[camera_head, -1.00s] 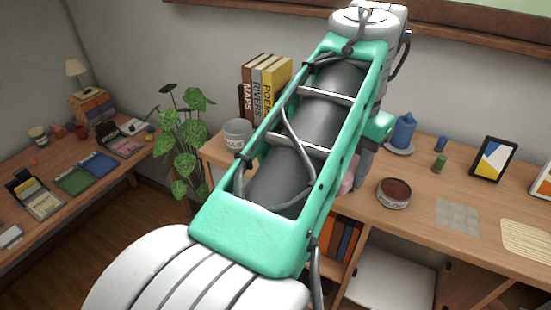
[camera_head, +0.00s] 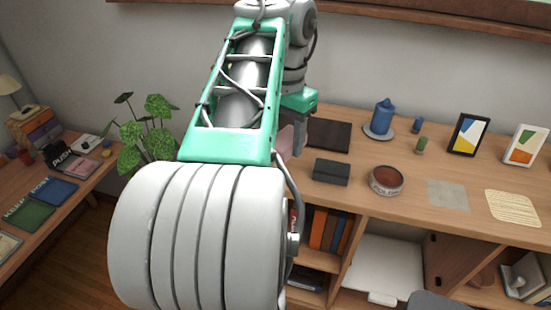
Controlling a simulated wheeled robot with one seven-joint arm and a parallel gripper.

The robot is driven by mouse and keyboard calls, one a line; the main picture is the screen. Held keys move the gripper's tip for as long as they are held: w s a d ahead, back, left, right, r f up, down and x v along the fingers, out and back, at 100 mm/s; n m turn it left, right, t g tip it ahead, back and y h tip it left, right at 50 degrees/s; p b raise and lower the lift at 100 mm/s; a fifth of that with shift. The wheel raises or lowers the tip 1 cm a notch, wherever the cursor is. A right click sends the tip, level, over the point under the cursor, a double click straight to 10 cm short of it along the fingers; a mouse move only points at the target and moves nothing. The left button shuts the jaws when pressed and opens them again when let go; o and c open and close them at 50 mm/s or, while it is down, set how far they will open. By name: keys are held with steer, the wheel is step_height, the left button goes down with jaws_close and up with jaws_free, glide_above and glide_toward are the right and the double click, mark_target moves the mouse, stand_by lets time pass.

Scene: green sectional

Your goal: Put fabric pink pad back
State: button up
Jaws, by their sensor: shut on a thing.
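My gripper (camera_head: 300,134) hangs over the long wooden desk, left of its middle, partly hidden by my own arm. It is shut on the fabric pink pad (camera_head: 286,139), of which only a pale pink piece shows beside the fingers. The rest of the pad is hidden behind the arm. I cannot tell whether the pad touches the desk.
Near the gripper on the desk (camera_head: 420,159) are a dark flat mat (camera_head: 329,135), a dark box (camera_head: 331,172) and a round tin (camera_head: 386,180).

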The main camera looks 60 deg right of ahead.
steer(key=w+d+f+b, duration=0.1)
steer(key=f, duration=0.1)
steer(key=w+d+f+b, duration=0.1)
steer(key=f+b, duration=0.1)
steer(key=w+d+f+b, duration=0.1)
steer(key=f, duration=0.1)
steer(key=shift+w+d+f, duration=0.1)
steer(key=shift+w, duration=0.15)
steer(key=f+b, duration=0.3)
steer(key=b, duration=0.1)
steer(key=shift+w+d+f, duration=0.25)
steer(key=shift+f, duration=0.15)
steer(key=shift+r, duration=0.3)
steer(key=shift+f, duration=0.3)
steer(key=o, duration=1.2)
steer(key=shift+r, duration=0.1)
